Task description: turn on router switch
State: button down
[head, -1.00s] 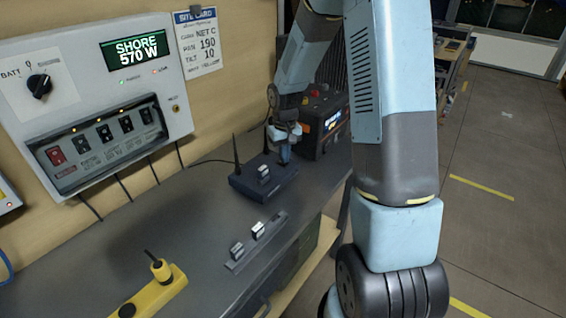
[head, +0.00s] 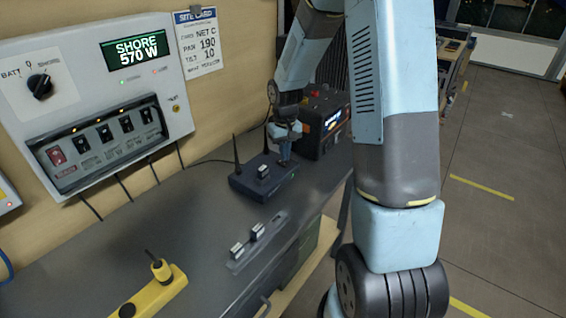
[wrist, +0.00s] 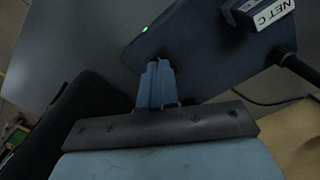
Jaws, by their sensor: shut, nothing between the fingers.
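The dark blue router (head: 258,184) sits on the grey counter with an antenna standing up at its left rear. A small plug-in module (head: 263,171) is on its top; in the wrist view that module (wrist: 268,11) reads "NET C". My gripper (head: 284,162) is shut and empty at the router's right rear edge. In the wrist view my fingertips (wrist: 158,66) are together at the edge of the router (wrist: 205,32), close to a dark spot there; I cannot tell if they touch. A green light (wrist: 145,29) glows on the router's edge. The switch itself is not clear, probably hidden by the fingers.
A black power unit (head: 322,125) stands right behind my gripper. A rail (head: 258,243) with two modules lies in front of the router. A yellow block (head: 155,292) is at the front left. The wall panel (head: 100,100) reads "SHORE 570 W". Counter left of the router is clear.

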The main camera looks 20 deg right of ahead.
aim_at(285, 164)
jog(key=shift+r, duration=2.7)
jog(key=s+r+t, duration=0.3)
jog(key=s+r, duration=0.9)
jog(key=r, duration=0.3)
jog(key=s+r+t, duration=0.1)
jog(key=s+r, duration=0.2)
jog(key=s, duration=0.5)
jog(key=s+r+m+t, duration=0.1)
jog(key=s+r, duration=0.3)
jog(key=s, duration=0.4)
jog(key=shift+s+d+r+t, duration=0.15)
jog(key=shift+s+t, duration=0.05)
jog(key=shift+t, duration=0.1)
